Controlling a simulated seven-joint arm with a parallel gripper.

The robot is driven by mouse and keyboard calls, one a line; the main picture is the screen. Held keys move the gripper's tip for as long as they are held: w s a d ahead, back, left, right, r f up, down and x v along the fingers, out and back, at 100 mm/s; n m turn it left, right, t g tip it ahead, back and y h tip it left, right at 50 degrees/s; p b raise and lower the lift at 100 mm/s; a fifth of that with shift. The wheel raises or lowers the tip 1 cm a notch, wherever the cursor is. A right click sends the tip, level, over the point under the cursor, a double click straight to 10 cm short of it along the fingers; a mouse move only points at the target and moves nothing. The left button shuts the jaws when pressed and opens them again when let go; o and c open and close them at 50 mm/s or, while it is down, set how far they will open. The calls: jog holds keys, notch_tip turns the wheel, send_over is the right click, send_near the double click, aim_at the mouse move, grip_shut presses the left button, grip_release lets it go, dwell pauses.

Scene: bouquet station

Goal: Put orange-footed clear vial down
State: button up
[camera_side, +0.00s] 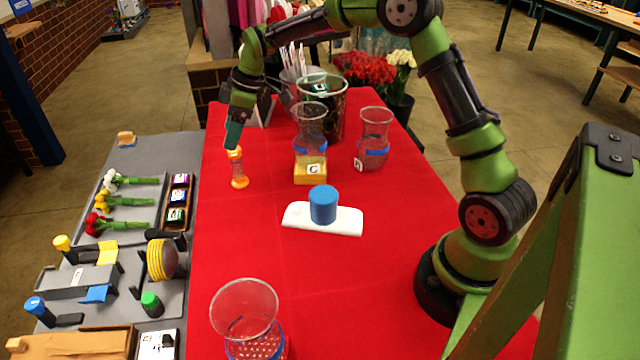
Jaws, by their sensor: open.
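The orange-footed clear vial (239,170) stands upright on the red table cloth, near the left edge, its orange foot on the cloth. It has an orange band at the top. My gripper (234,148) points down right at the vial's top and is open. The fingers are small and partly merge with the vial's top, so I cannot tell whether they touch it.
Right of the vial are a glass vase on a yellow block (310,174) and another vase (373,140). A blue cylinder (323,204) sits on a white cloth (346,221). A glass vase (245,318) stands in front. A grey side board (140,210) holds flowers and tools.

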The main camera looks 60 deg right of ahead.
jog(key=s+a+r+m+t+h, duration=0.25)
jog(key=s+r+m, duration=0.25)
jog(key=s+r, duration=0.7)
jog(key=s+a+f+m+t+y, duration=0.1)
jog(key=s+m, duration=0.7)
jog(key=s, duration=1.1)
jog(key=shift+t, duration=0.35)
